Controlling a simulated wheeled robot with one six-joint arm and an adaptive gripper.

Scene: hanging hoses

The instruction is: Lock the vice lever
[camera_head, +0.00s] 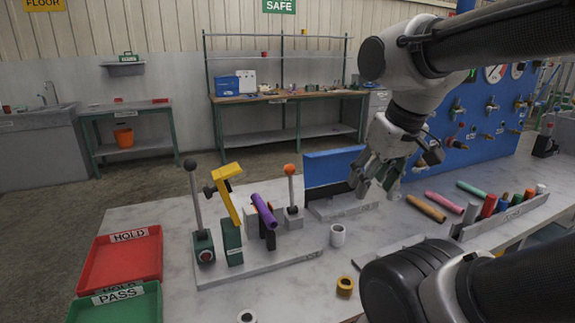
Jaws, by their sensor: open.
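A grey fixture plate (285,268) on the bench bears several upright parts. At its left a lever with a black ball (194,195) rises nearly upright, leaning slightly left, from a dark green block with a red button. At its right a lever with an orange ball (290,185) stands upright on a grey block. Which of these is the vice lever I cannot tell for certain. Between them a purple hose (264,211) lies tilted over small grey and black jaws (254,226). My gripper (376,188) is open and points down, right of the orange-ball lever and apart from it.
A yellow arm (226,192) on a green post stands close to the levers. Red (118,262) and green trays sit left.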

